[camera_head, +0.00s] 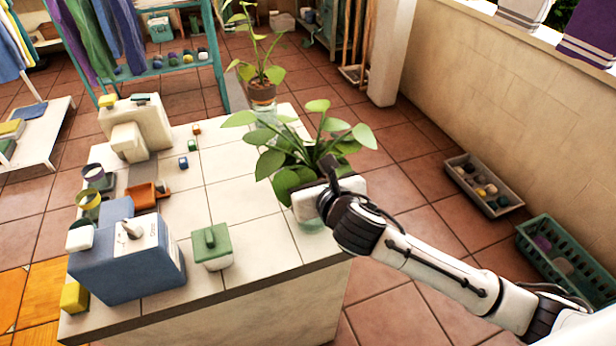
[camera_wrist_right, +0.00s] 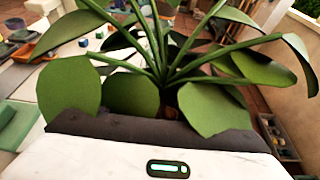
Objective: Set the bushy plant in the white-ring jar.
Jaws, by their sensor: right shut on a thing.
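The bushy plant (camera_head: 290,150) has broad green leaves on several stems. My right gripper (camera_head: 318,190) is shut on it low down, over the right edge of the tiled counter. In the right wrist view its leaves (camera_wrist_right: 68,90) fan out in front of the gripper and hide the fingertips. Pale green glass (camera_head: 312,224) shows just below the gripper, partly hidden; it looks like a jar, but I cannot see a white ring or whether the plant's base is in it. A taller plant (camera_head: 262,75) stands in another glass jar (camera_head: 268,113) at the counter's back. My left gripper is out of view.
On the counter (camera_head: 238,168) stand a blue box (camera_head: 125,265), a green-lidded container (camera_head: 212,247), a cream dispenser (camera_head: 135,125) and an orange scoop-like piece (camera_head: 143,196). The middle tiles are fairly clear. A grey tray (camera_head: 484,187) and green crate (camera_head: 555,262) lie on the floor at right.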

